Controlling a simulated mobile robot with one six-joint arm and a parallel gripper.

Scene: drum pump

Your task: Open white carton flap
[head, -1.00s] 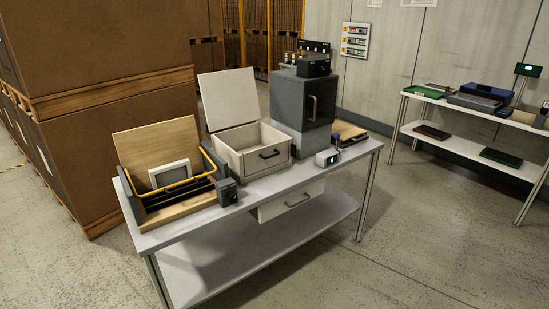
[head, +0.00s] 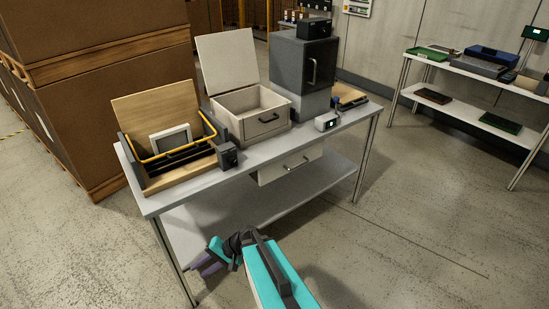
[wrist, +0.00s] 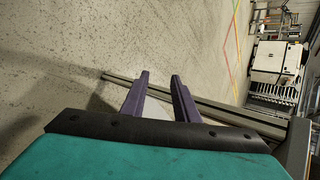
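A white carton (head: 258,127) stands on the grey table, between a wooden box and a dark grey cabinet. Its white flap (head: 227,62) stands up at the back, leaning slightly, and the carton's top is open. The carton has a dark handle on its front. My gripper (head: 207,260) is low in front of the table, well away from the carton. In the wrist view the purple fingers of my gripper (wrist: 158,97) are apart with nothing between them. I cannot make out the carton clearly in the wrist view.
The grey table (head: 217,180) has a lower shelf and a white drawer (head: 290,165) under its top. The wooden box (head: 168,158) with a yellow bar, the dark grey cabinet (head: 303,65) and a small white device (head: 327,122) crowd the top. The floor in front is clear.

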